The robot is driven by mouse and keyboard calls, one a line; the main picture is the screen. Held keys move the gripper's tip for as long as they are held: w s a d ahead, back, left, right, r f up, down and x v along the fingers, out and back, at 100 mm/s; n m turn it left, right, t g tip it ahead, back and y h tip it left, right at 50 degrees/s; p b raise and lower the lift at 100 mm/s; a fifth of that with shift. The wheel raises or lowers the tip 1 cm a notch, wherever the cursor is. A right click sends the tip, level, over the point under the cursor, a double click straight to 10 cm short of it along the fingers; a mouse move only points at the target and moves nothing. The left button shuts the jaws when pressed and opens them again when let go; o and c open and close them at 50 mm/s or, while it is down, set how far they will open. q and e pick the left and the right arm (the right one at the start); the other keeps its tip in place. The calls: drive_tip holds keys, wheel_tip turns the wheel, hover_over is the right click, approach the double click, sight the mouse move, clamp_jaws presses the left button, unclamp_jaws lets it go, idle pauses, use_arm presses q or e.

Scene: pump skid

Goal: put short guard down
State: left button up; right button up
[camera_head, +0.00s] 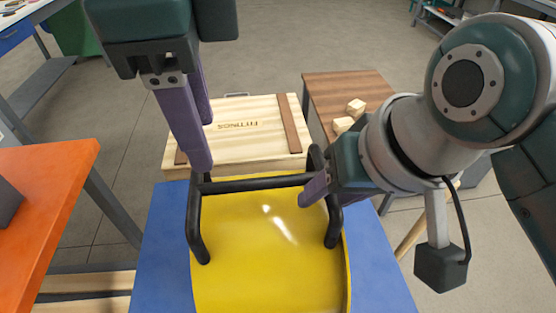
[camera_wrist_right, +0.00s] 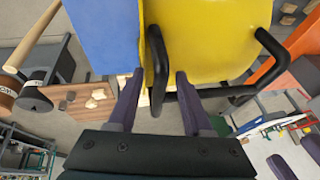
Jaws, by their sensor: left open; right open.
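The short guard (camera_head: 265,250) is a glossy yellow curved sheet with a black tubular handle frame (camera_head: 255,183). It lies on a blue surface (camera_head: 160,250), which shows on both sides of it. My left gripper (camera_head: 204,145) is open and empty above the handle's left corner; in the right wrist view its purple fingers are apart from the guard. My right gripper (camera_head: 318,187) is open at the handle's right side. In the right wrist view the guard (camera_wrist_right: 205,40) is ahead, and a black handle bar (camera_wrist_right: 157,75) stands between the open fingers, nearer the left one.
A wooden crate marked FITTINGS (camera_head: 240,128) stands just behind the guard. A brown wooden table (camera_head: 330,90) with small wooden blocks (camera_head: 355,106) is at the back right. An orange bench (camera_head: 50,190) is on the left. Floor shows between them.

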drive_tip(key=shift+s+d+r, duration=0.15)
drive_tip(key=shift+r, duration=0.35)
drive_tip(key=v, duration=1.1)
